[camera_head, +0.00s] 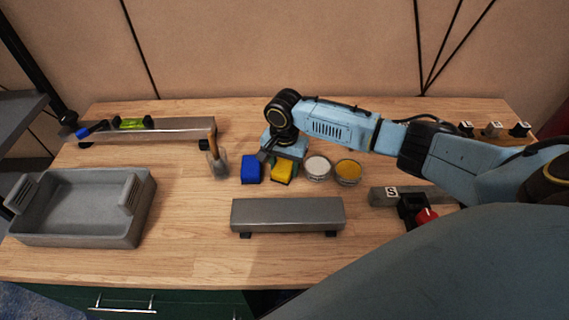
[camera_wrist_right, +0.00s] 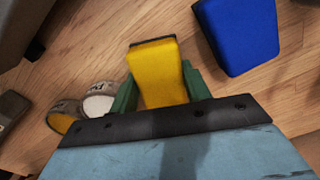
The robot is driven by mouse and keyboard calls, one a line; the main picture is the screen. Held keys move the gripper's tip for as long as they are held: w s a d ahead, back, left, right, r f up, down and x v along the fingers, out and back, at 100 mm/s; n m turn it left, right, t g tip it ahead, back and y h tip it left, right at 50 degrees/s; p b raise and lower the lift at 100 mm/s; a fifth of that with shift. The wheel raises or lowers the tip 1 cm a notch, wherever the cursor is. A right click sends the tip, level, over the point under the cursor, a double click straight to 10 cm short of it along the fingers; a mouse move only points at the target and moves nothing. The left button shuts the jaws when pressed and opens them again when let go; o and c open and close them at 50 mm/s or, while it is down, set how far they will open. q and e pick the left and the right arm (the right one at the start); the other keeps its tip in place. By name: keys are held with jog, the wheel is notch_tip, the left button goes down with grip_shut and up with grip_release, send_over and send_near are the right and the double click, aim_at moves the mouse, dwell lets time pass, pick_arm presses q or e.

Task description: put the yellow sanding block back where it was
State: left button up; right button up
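The yellow sanding block (camera_head: 282,173) stands on the wooden table between a blue block (camera_head: 251,169) and two round tins. My right gripper (camera_head: 281,160) comes down over it from above. In the right wrist view the yellow block (camera_wrist_right: 160,75) fills the space between the green fingers of my right gripper (camera_wrist_right: 160,88), which looks shut on it. The block seems to be at table height; a small lift cannot be told. The blue block (camera_wrist_right: 238,32) is beside it, apart from the fingers. My left gripper is not in view.
A white tin (camera_head: 317,168) and a yellow tin (camera_head: 348,172) stand close on the right. A brush (camera_head: 217,161) is left of the blue block. A grey raised bar (camera_head: 288,214) lies in front. A grey tray (camera_head: 80,207) and a rear shelf (camera_head: 180,130) are at left.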

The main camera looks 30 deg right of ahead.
aim_at(284, 165)
jog(key=o, duration=0.4)
jog(key=shift+o, duration=0.2)
jog(key=shift+r, duration=0.2)
notch_tip(284, 165, up, 12)
jog(key=p, duration=0.2)
